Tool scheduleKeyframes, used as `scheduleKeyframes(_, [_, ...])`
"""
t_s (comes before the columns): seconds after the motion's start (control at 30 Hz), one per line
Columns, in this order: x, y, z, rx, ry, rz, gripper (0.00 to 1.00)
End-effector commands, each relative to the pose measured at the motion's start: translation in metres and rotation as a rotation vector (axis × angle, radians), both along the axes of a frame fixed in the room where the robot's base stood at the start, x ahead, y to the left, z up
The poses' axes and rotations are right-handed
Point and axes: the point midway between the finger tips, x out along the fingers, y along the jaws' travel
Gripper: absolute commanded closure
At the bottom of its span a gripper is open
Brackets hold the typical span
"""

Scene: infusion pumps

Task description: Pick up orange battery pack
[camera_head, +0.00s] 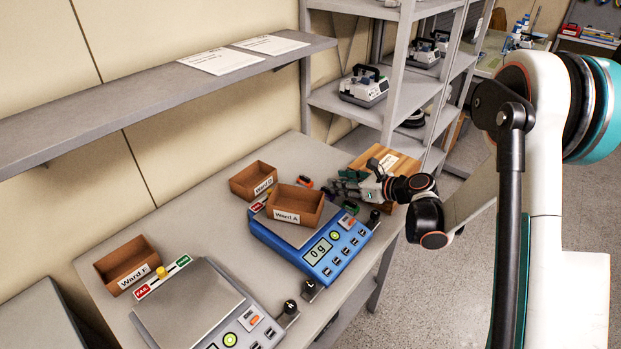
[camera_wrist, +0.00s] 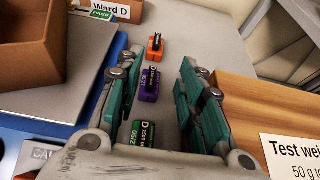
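The orange battery pack (camera_wrist: 155,47) lies on the grey table, farthest of a row of three packs in the wrist view. It shows in the head view as a small red-orange block (camera_head: 306,182) to the left of my gripper (camera_head: 345,186). A purple battery pack (camera_wrist: 150,84) and a green battery pack (camera_wrist: 143,134) lie nearer in the same row. My gripper (camera_wrist: 160,66) has its teal fingers spread wide, with nothing held. The purple and green packs appear between the fingers, and the orange one appears just past the fingertips.
Ward A box (camera_head: 296,206) sits on the blue scale (camera_head: 325,262), close left of my gripper. Ward D box (camera_head: 254,180) stands behind it. A wooden test-weight box (camera_head: 396,160) is on the right. Ward E box (camera_head: 127,264) and another scale (camera_head: 190,305) are farther left.

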Motion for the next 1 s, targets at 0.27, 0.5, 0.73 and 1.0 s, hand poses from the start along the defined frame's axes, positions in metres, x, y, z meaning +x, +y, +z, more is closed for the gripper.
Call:
scheduleKeyframes(0.27, [0.019,0.028,-0.021,-0.013,0.001,0.015,0.65])
scheduleKeyframes(0.5, [0.041,0.056,-0.035,-0.011,0.001,0.011,0.65])
scheduleKeyframes(0.73, [0.049,0.065,-0.038,-0.011,0.0,0.01,0.65])
scheduleKeyframes(1.0, [0.065,0.093,-0.048,-0.011,0.001,0.012,0.65])
